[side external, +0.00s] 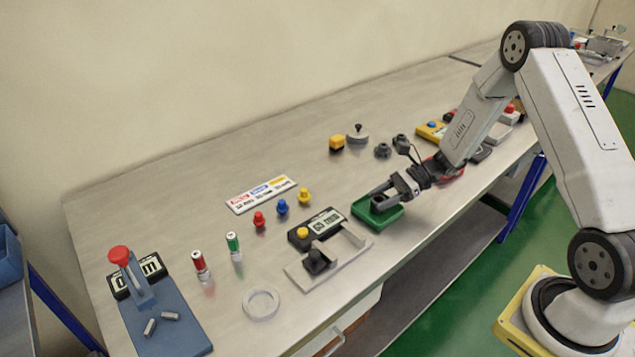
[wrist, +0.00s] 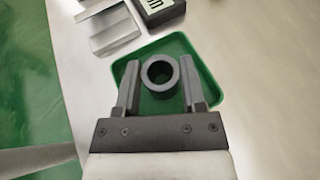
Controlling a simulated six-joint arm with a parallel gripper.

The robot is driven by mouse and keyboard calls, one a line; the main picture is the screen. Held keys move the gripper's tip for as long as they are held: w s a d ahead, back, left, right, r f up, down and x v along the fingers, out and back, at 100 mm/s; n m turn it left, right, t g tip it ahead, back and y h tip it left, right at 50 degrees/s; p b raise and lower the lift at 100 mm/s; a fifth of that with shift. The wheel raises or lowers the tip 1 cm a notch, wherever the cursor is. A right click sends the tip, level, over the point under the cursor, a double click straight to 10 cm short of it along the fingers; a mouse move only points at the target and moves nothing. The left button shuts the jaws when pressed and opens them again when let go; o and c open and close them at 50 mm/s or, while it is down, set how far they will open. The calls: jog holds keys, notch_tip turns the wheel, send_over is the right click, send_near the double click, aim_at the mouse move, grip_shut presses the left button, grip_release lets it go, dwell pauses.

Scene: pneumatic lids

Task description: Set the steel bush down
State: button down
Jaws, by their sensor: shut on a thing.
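The steel bush (wrist: 161,74) is a dark grey ring with its open bore facing the wrist camera. My gripper (wrist: 160,80) is shut on it, with one finger on either side. In the side view my gripper (side external: 381,197) reaches from the right over a shallow green tray (side external: 384,225). The bush is over or inside the tray, mostly hidden by the fingers in the side view; I cannot tell whether it touches the floor. The tray (wrist: 213,92) surrounds the bush in the wrist view.
A grey fixture (side external: 329,262) and a black display box (side external: 323,222) stand left of the tray. Coloured knobs, a label plate (side external: 261,195) and a white ring (side external: 261,304) lie further left. The table's front edge is close to the tray.

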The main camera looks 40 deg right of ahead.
jog(key=shift+f, duration=0.15)
jog(key=shift+c, duration=0.9)
grip_release()
jog(key=shift+s+d+r, duration=0.1)
jog(key=shift+d+r, duration=0.1)
jog(key=shift+r, duration=0.05)
jog(key=v, duration=1.1)
jog(key=shift+d+r, duration=0.2)
jog(key=shift+d, duration=0.05)
jog(key=shift+a, duration=0.1)
